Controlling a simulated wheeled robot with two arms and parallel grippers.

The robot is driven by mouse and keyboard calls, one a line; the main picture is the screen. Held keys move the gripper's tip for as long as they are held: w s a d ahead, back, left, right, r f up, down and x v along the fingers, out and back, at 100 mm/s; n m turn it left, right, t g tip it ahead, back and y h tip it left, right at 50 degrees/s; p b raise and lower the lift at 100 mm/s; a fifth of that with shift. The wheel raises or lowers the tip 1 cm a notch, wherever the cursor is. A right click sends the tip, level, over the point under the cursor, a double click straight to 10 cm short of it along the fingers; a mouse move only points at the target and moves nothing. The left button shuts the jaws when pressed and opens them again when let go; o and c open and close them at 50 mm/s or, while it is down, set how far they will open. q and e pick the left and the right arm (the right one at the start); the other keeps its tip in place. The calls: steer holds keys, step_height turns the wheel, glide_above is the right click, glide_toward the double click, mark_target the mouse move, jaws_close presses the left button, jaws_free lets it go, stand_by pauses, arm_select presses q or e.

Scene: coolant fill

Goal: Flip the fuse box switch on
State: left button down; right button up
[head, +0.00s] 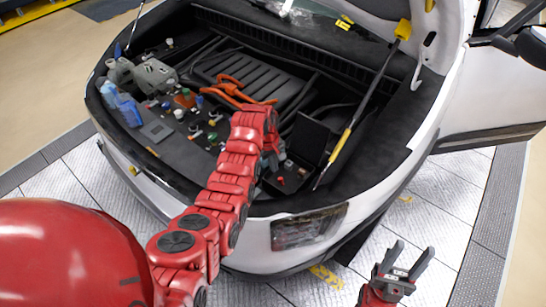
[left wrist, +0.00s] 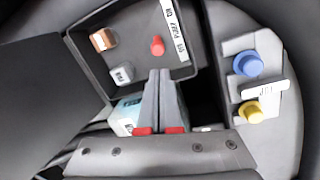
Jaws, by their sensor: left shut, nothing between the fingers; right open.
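The open fuse box (left wrist: 82,55) is a dark square tray in the left wrist view. It holds a red switch (left wrist: 157,46), a copper-coloured block (left wrist: 103,40) and a grey block (left wrist: 122,74). A white label strip (left wrist: 177,28) runs along its right side. In the head view the red switch (head: 281,181) shows small, at the bay's front right. My left gripper (left wrist: 163,72) is shut and empty, its tips just below the switch in the picture; contact cannot be told. In the head view my left arm partly hides this gripper. My right gripper (head: 408,258) is open and empty, outside the car.
A blue cap (left wrist: 249,63) and a yellow cap (left wrist: 251,111) stand right of the box. A yellow-handled prop rod (head: 340,145) rises beside the box. Orange cables (head: 232,90) and blue bottles (head: 128,110) lie further left. The floor around my right gripper is clear.

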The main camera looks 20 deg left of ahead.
mark_target(281, 181)
arm_select(q)
steer(key=shift+w+d+f+p, duration=0.1)
steer(key=shift+f+p, duration=0.15)
steer(key=shift+f, duration=0.65)
steer(key=shift+w+d+f+p, duration=0.1)
steer(key=shift+f+p, duration=0.15)
steer(key=shift+f, duration=1)
